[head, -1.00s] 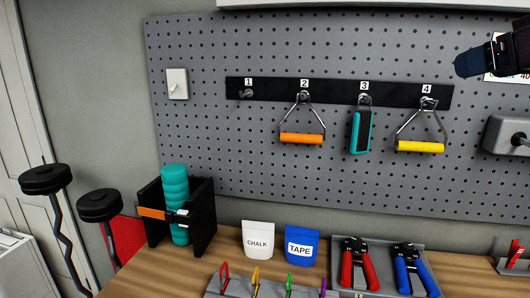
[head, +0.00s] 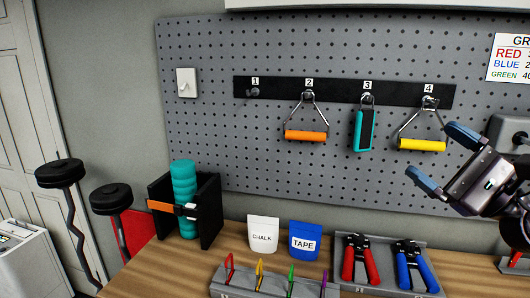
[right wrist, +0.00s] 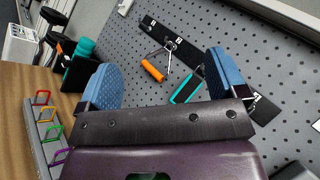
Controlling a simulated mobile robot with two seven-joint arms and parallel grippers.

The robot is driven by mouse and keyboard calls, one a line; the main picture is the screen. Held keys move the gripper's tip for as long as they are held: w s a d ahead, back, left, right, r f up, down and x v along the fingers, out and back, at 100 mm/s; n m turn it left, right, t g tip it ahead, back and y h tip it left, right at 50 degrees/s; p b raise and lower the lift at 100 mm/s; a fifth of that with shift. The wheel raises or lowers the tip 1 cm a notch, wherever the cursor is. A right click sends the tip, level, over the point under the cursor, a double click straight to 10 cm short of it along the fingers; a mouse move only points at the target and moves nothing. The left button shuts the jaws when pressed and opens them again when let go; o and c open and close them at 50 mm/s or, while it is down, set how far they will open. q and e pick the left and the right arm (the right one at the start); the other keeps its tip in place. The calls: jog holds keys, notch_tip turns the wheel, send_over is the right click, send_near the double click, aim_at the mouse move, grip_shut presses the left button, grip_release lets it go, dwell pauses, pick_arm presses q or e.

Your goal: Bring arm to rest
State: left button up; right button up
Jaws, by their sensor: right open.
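My right gripper (head: 438,155) is at the right of the head view, in front of the pegboard and just below the yellow handle. Its two blue-padded fingers are spread apart with nothing between them. In the right wrist view the open fingers (right wrist: 158,82) show too, with the pegboard beyond. My left gripper does not show in either view.
A hook rail (head: 240,87) holds an orange handle (head: 306,135), a teal gripper tool (head: 364,130) and a yellow handle (head: 421,145); hook 1 is empty. The bench (head: 180,268) below carries a foam roller (head: 184,190), pouches and a tray (head: 385,291) with red and blue hand grips.

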jog(key=s+d+f+n+h, duration=0.2)
jog(key=d+f+n+h, duration=0.1)
jog(key=f+n+h, duration=0.6)
jog(key=s+d+f+n+h, duration=0.25)
jog(key=f+n+h, duration=0.45)
jog(key=n, duration=0.5)
jog(key=s+d+f+n+h, duration=0.2)
jog(key=d+f+n+h, duration=0.3)
jog(key=f+n, duration=0.45)
jog(key=s+a+f+m+g+y, duration=0.2)
jog(key=s+a+f+m+g, duration=0.4)
jog(key=s+f, duration=0.25)
jog(key=s+a+f+m+g+y, duration=0.2)
jog(key=s+a+f+m+g, duration=0.2)
jog(key=s+f+m+g, duration=0.5)
jog(key=w+f+n+t+b, duration=0.1)
jog(key=f+t+b, duration=0.3)
jog(key=f, duration=0.6)
jog(key=w+f+n+t+b, duration=0.1)
jog(key=w+f+t+b, duration=0.3)
jog(key=f, duration=0.7)
jog(key=shift+w+a+t+y+b, duration=0.15)
jog(key=shift+a+t+y+b, duration=0.2)
jog(key=shift+t+b, duration=0.55)
jog(key=shift+n, duration=0.25)
